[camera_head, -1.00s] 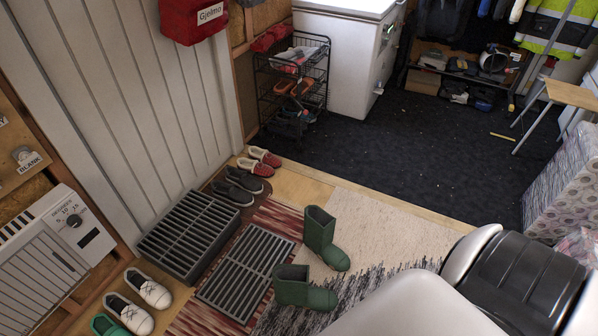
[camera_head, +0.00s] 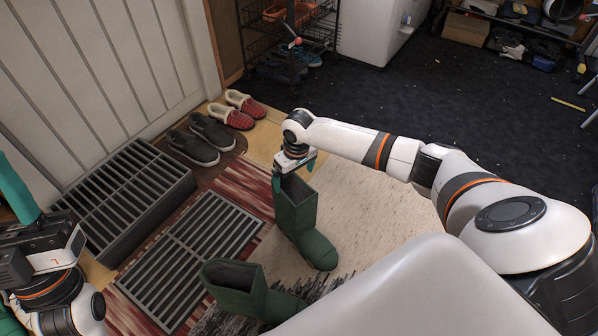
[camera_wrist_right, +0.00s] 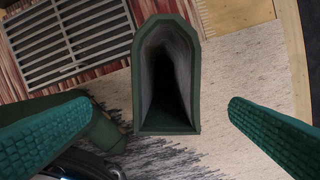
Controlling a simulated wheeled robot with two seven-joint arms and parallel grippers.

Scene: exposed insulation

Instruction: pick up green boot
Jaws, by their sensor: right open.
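Two green rubber boots stand on the rugs. The upright boot farther back (camera_head: 295,218) is under my right gripper (camera_head: 293,175), which hangs at its top. In the right wrist view, this boot's open top (camera_wrist_right: 166,75) lies between the two spread teal fingers (camera_wrist_right: 162,112), with gaps on both sides. The nearer boot (camera_head: 236,287) is partly hidden by my white body; part of a green boot also shows behind the left finger in the wrist view (camera_wrist_right: 105,130). My left gripper (camera_head: 18,195) is at the left edge, cut off, with one teal finger clearly visible.
A raised black grate (camera_head: 130,190) and a flat grate (camera_head: 185,262) lie left of the boots. Dark shoes (camera_head: 195,140) and red checked slippers (camera_head: 238,108) stand behind. A wire rack (camera_head: 290,40) is at the back. Dark carpet (camera_head: 420,100) is mostly clear.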

